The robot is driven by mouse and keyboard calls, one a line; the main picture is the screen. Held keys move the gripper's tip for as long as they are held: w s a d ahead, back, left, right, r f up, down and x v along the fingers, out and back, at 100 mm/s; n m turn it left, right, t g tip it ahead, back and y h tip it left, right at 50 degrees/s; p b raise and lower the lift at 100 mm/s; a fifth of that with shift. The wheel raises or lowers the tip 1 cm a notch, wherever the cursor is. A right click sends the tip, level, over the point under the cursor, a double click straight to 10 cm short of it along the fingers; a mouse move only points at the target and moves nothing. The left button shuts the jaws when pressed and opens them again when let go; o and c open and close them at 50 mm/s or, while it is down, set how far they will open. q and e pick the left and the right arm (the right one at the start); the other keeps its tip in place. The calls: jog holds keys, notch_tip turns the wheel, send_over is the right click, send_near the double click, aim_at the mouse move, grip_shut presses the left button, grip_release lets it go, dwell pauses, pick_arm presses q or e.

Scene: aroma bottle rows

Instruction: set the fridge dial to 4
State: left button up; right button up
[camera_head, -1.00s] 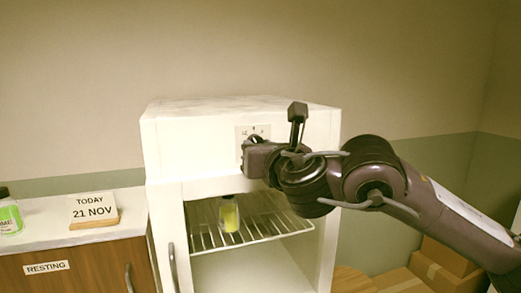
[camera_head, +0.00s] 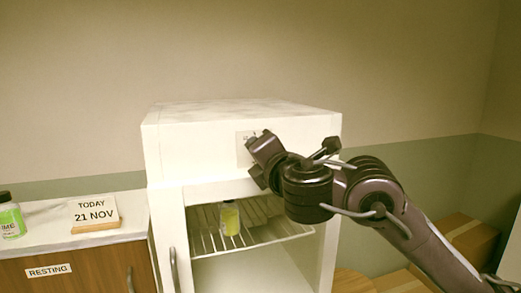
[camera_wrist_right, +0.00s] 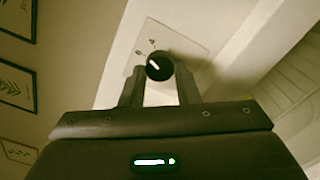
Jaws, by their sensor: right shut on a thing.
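The fridge dial (camera_wrist_right: 159,66) is a round black knob with a white pointer line on a pale plate (camera_wrist_right: 190,46). In the right wrist view the pointer slants toward the upper left. Small marks stand above the dial; one looks like a 4, the other is hard to read. My right gripper (camera_wrist_right: 159,78) is shut on the dial, one finger at each side. In the head view the right gripper (camera_head: 254,150) is rolled at a tilt against the fridge's upper front and hides the dial. The plate's edge (camera_head: 241,150) shows beside it. My left gripper is not in view.
The white fridge (camera_head: 190,145) is open-fronted, with a wire shelf (camera_head: 265,233) holding a yellow-green bottle (camera_head: 230,218). At left, a counter (camera_head: 50,225) bears a green bottle (camera_head: 9,217) and a date sign (camera_head: 95,213). Cardboard boxes (camera_head: 468,240) stand at lower right.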

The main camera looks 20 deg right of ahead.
jog(key=shift+m+p, duration=0.4)
jog(key=shift+m, duration=1.7)
jog(key=o, duration=1)
jog(key=shift+c, duration=0.2)
jog(key=shift+s, duration=0.1)
jog(key=s+p, duration=0.4)
jog(key=s, duration=0.3)
jog(key=shift+s+d, duration=0.15)
jog(key=shift+s, duration=0.15)
